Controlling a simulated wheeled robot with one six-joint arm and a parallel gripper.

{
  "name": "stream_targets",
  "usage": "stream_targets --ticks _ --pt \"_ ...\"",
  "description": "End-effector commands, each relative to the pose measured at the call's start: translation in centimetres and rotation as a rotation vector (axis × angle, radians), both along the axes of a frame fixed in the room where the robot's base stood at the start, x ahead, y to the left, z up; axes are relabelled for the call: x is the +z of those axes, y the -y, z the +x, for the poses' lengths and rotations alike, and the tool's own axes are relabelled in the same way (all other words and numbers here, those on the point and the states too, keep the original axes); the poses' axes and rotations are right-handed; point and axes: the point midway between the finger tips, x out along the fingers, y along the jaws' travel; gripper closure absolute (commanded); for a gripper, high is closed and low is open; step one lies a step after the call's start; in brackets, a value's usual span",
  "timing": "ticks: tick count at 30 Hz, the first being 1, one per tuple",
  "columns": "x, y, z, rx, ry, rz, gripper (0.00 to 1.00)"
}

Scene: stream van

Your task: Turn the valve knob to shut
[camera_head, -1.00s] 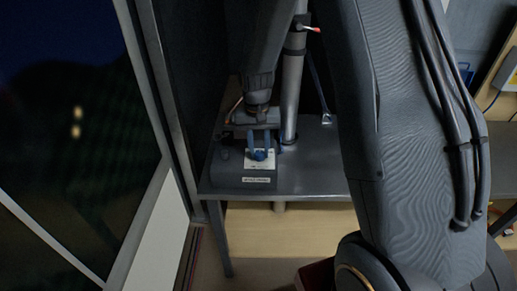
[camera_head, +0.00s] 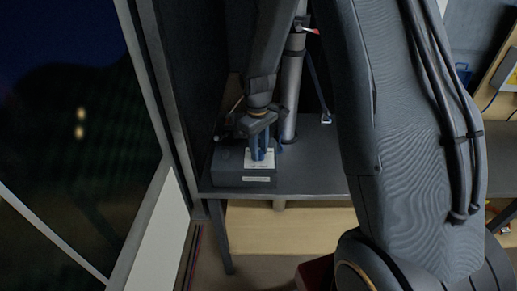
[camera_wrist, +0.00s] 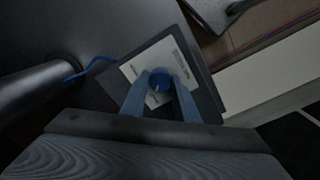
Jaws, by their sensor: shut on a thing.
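The valve knob is a small blue round knob, seen end-on in the wrist view (camera_wrist: 160,82). It sits on a white label plate (camera_head: 262,165) on top of a dark box (camera_head: 230,172), which stands on a grey shelf. My gripper (camera_head: 262,156) points down over the box, with its blue fingers on either side of the knob. In the wrist view my gripper (camera_wrist: 160,84) is shut on the knob. The fingers hide most of the knob in the head view. The print on the plate is too small to read.
A grey upright pole (camera_head: 291,95) rises from the shelf (camera_head: 318,170) just behind and right of the box. A dark window (camera_head: 75,130) and its frame stand close on the left. The shelf right of the box is clear.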

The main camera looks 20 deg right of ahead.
Motion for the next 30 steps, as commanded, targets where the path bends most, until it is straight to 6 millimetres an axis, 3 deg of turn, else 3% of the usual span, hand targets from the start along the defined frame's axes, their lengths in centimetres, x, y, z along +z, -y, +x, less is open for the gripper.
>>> stream_targets --ticks 10,24,25,28,30 --pt "0.16 0.03 0.21 0.107 0.006 0.000 0.95" --pt "0.17 0.06 0.24 0.120 0.006 -0.001 0.95" --pt "0.17 0.06 0.24 0.119 0.006 -0.001 0.69" --pt "0.14 0.04 0.18 0.119 0.005 0.000 0.54" --pt "0.11 0.04 0.15 0.119 0.004 0.000 0.54"
